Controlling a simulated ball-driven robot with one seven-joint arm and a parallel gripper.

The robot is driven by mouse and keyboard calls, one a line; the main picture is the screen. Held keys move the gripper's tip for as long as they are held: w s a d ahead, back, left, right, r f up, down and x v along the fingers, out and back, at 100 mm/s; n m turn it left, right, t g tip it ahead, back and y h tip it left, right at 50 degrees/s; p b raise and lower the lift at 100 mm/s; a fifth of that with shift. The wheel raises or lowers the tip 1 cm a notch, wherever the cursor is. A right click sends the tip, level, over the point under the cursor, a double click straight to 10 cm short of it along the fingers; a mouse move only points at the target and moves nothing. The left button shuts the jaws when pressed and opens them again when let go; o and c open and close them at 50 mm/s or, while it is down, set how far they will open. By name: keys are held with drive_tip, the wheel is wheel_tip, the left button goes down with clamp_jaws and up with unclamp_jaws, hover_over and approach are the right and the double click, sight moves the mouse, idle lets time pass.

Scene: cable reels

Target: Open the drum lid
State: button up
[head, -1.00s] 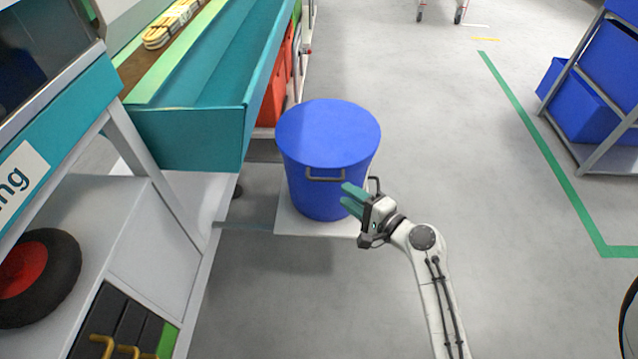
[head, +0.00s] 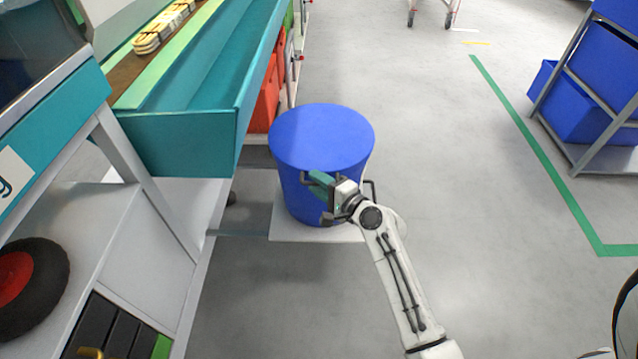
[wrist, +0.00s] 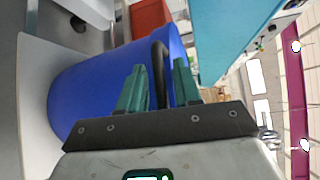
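The blue drum (head: 294,189) stands upright on a pale board, with its flat blue lid (head: 322,135) on top and closed. It also shows in the wrist view (wrist: 85,100). My gripper (head: 318,184) is at the drum's near side, just below the lid's rim. In the wrist view, its two green fingers (wrist: 157,88) are apart, and the dark handle (wrist: 159,65) of the drum shows in the gap between them. I cannot tell whether the fingers touch the handle. In the head view, my gripper mostly hides the handle.
A teal bench (head: 180,140) stands left of the drum, with red bins (head: 265,100) behind it. A grey cabinet with a black wheel (head: 35,280) is at the near left. Open floor lies to the right, up to a rack of blue crates (head: 590,95).

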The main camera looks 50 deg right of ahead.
clamp_jaws()
drive_tip(key=shift+r, duration=0.15)
idle(0.4)
